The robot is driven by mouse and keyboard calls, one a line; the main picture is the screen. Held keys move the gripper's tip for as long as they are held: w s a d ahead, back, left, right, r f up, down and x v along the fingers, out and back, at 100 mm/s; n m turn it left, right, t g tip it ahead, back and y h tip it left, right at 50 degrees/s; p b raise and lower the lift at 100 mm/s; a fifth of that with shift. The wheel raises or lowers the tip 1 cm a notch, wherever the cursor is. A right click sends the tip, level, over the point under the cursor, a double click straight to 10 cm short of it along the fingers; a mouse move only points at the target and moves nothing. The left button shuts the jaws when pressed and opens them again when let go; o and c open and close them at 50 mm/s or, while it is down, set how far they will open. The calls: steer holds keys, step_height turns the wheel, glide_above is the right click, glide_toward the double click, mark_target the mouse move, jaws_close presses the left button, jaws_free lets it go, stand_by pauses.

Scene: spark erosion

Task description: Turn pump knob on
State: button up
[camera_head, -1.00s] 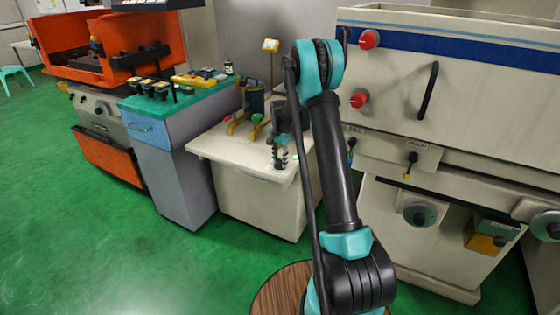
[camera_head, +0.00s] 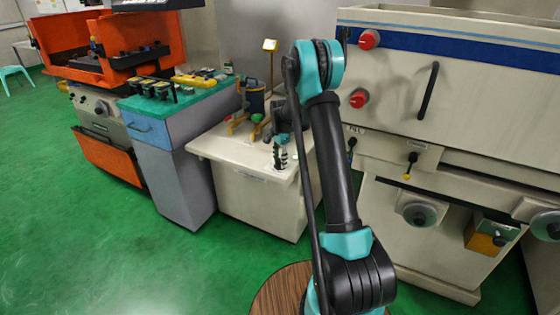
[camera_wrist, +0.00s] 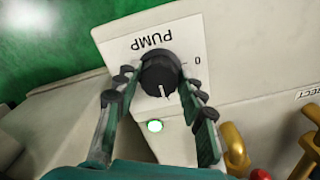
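The pump knob (camera_wrist: 160,73) is round and black with a pale pointer line. It sits on a white plate (camera_wrist: 192,40) marked PUMP, upside down in the wrist view, with a 0 at the right. The pointer line points toward the bottom of the picture, away from the 0. In the head view my gripper (camera_head: 280,156) is over the low cream cabinet (camera_head: 255,200); the knob cannot be made out there.
A small pale light with a green rim (camera_wrist: 155,126) is below the knob in the wrist view. Yellow bent pipes (camera_wrist: 236,148) and a red part (camera_wrist: 260,174) are at lower right. The large cream machine (camera_head: 450,100) stands right of my arm. Green floor (camera_head: 120,250) is clear at left.

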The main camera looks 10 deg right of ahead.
steer(key=o, duration=0.3)
step_height(320, 180, up, 12)
steer(key=shift+r, duration=0.1)
stand_by(0.5)
steer(key=s+d+r+n+t, duration=0.1)
steer(key=s+r+n, duration=0.15)
steer(key=s, duration=0.85)
steer(key=s+d+r+n+t, duration=0.15)
steer(key=s+n, duration=0.25)
steer(key=s, duration=0.6)
steer(key=s+f+n, duration=0.2)
steer(key=s, duration=0.5)
steer(key=s+d+f+n+t, duration=0.1)
steer(key=s+f+n, duration=0.1)
steer(key=s, duration=0.5)
steer(key=s+f+n, duration=0.2)
steer(key=s+f, duration=0.1)
steer(key=s, duration=0.3)
steer(key=shift+s+d+f+t, duration=0.2)
steer(key=shift+s+d+t, duration=0.05)
steer(key=shift+s+t, duration=0.15)
